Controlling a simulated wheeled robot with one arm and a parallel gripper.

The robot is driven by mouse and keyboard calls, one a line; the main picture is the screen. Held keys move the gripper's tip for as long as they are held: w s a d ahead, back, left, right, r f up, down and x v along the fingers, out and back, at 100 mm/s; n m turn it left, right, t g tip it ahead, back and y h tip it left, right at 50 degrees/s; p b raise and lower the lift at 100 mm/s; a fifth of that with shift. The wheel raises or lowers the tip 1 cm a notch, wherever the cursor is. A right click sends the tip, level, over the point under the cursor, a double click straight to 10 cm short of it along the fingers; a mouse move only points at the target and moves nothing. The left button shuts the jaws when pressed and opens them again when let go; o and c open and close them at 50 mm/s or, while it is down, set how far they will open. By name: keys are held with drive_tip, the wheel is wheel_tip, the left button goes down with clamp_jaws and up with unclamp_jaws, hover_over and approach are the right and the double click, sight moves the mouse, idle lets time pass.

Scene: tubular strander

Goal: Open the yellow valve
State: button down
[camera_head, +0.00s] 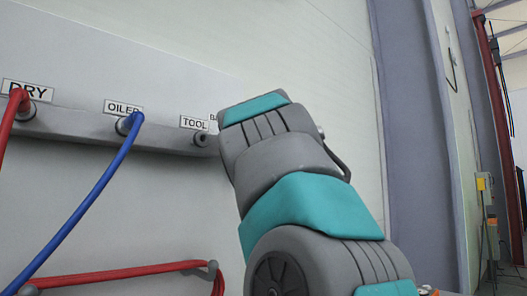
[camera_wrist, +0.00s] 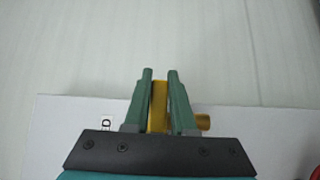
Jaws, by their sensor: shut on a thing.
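The yellow valve (camera_wrist: 158,106) shows in the wrist view, its flat handle upright between the two green fingers of my gripper (camera_wrist: 160,92). My gripper is shut on that handle. A round yellow stub (camera_wrist: 203,122) sticks out to the right of the right finger. The lower part of the valve is hidden behind the dark gripper body. In the head view my grey and teal arm reaches up to the panel and hides the valve and the gripper.
A wall panel (camera_head: 75,82) carries ports labelled DRY, OILER and TOOL. A red hose (camera_head: 10,125) hangs from DRY and a blue hose (camera_head: 92,198) from OILER. The TOOL port (camera_head: 201,139) has no hose. Another red hose (camera_head: 120,274) runs below.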

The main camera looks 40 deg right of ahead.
drive_tip(key=c, duration=0.7)
unclamp_jaws()
drive_tip(key=shift+c, duration=0.2)
drive_tip(key=shift+a, duration=0.1)
drive_tip(key=v, duration=0.7)
drive_tip(key=shift+s+a+b, duration=0.2)
drive_tip(key=shift+s+b, duration=0.15)
drive_tip(key=shift+b, duration=0.1)
drive_tip(key=shift+f, duration=0.1)
